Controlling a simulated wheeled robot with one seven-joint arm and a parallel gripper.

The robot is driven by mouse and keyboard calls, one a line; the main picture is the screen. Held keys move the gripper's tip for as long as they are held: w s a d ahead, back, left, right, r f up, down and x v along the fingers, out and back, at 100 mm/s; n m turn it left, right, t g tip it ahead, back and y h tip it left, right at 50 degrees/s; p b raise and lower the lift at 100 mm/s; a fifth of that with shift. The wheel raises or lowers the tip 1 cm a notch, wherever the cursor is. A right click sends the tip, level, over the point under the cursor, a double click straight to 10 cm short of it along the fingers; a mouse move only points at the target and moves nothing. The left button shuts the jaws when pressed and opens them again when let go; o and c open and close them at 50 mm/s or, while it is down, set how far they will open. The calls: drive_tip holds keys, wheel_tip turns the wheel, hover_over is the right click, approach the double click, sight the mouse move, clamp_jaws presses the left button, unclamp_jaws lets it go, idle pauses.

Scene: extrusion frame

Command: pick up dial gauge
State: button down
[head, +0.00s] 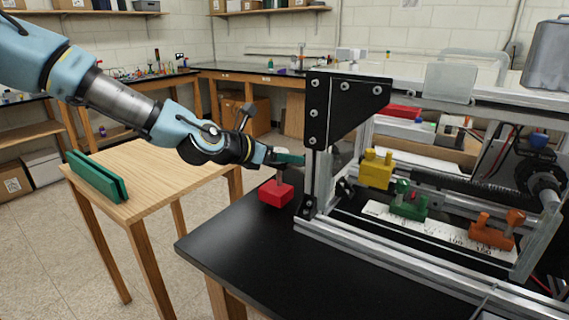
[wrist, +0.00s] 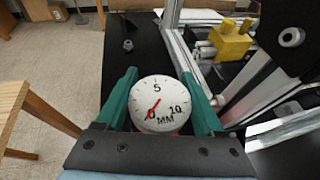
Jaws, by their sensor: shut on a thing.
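The dial gauge has a round white face (wrist: 160,103) with a red needle and the marks 5, 10 and MM. In the wrist view the face sits between the two green fingers of my gripper (wrist: 159,76). In the head view my gripper (head: 287,159) is shut on the gauge at the left end of the metal frame. A thin stem runs down from the gripper to a red block (head: 275,193) at the black table top. I cannot tell whether the block touches the table. The gauge face is hidden in the head view.
The aluminium extrusion frame with a black corner plate (head: 340,105) stands close on the right. Yellow (head: 376,170), green (head: 408,205) and orange (head: 492,232) blocks sit inside it. A wooden table (head: 150,170) with a green grooved piece (head: 96,177) is at left. The black table's front (head: 260,245) is clear.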

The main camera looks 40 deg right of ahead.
wheel_tip(320, 180, up, 25)
wheel_tip(320, 180, down, 23)
drive_tip(key=p, duration=0.3)
drive_tip(key=shift+a+r, duration=0.1)
drive_tip(key=shift+r, duration=0.05)
drive_tip(key=shift+s+f, duration=0.25)
drive_tip(key=shift+f, duration=0.25)
drive_tip(key=shift+r+p, duration=0.1)
drive_tip(key=shift+p, duration=0.2)
drive_tip(key=shift+s+f+b, duration=0.15)
drive_tip(key=shift+f+b, duration=0.7)
drive_tip(key=shift+f, duration=0.6)
